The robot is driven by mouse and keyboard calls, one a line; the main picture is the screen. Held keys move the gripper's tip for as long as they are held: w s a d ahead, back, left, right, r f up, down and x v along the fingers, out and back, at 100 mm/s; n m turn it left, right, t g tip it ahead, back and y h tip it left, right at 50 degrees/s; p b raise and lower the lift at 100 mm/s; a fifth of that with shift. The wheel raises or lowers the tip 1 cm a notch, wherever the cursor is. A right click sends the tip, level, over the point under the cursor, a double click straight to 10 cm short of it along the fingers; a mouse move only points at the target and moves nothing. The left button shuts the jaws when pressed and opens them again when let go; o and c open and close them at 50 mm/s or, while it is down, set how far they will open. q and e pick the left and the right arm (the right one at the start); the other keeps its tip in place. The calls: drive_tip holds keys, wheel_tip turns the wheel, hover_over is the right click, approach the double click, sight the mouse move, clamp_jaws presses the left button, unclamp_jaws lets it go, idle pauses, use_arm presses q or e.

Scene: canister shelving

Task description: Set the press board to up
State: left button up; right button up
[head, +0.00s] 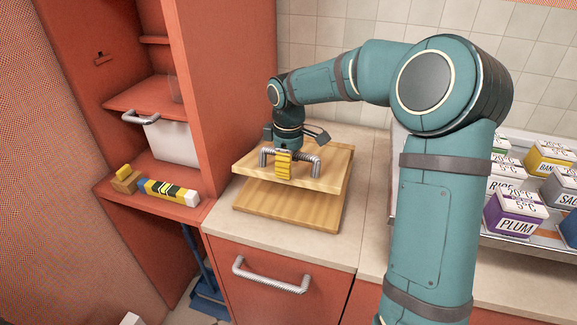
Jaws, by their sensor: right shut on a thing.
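The press board (328,176) is a flat wooden board with a metal handle (316,166) that has a yellow ribbed grip in its middle. It sits above a lower wooden board (290,208) on the counter, with a dark gap between the two. It looks roughly level. My right gripper (286,151) comes down from above and is shut on the handle at its yellow part. The fingertips are partly hidden. My left gripper is not in view.
A red shelf unit (230,90) stands close on the left, holding a white bin (172,140) and a striped block row (168,192). Labelled canisters, one marked PLUM (515,215), stand in a tray at the right. A drawer handle (270,277) juts out below the counter.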

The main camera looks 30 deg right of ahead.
drive_tip(key=shift+r, duration=0.2)
wheel_tip(320, 180, up, 3)
drive_tip(key=p, duration=0.3)
drive_tip(key=shift+f, duration=0.1)
drive_tip(key=shift+w+d+r+p, duration=0.15)
drive_tip(key=shift+r+p, duration=0.95)
drive_tip(key=shift+r, duration=0.2)
use_arm(q)
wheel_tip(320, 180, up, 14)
drive_tip(key=p, duration=0.8)
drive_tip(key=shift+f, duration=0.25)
use_arm(e)
wheel_tip(320, 180, up, 10)
drive_tip(key=shift+w+d, duration=0.3)
drive_tip(key=shift+d, duration=0.15)
drive_tip(key=shift+o, duration=0.3)
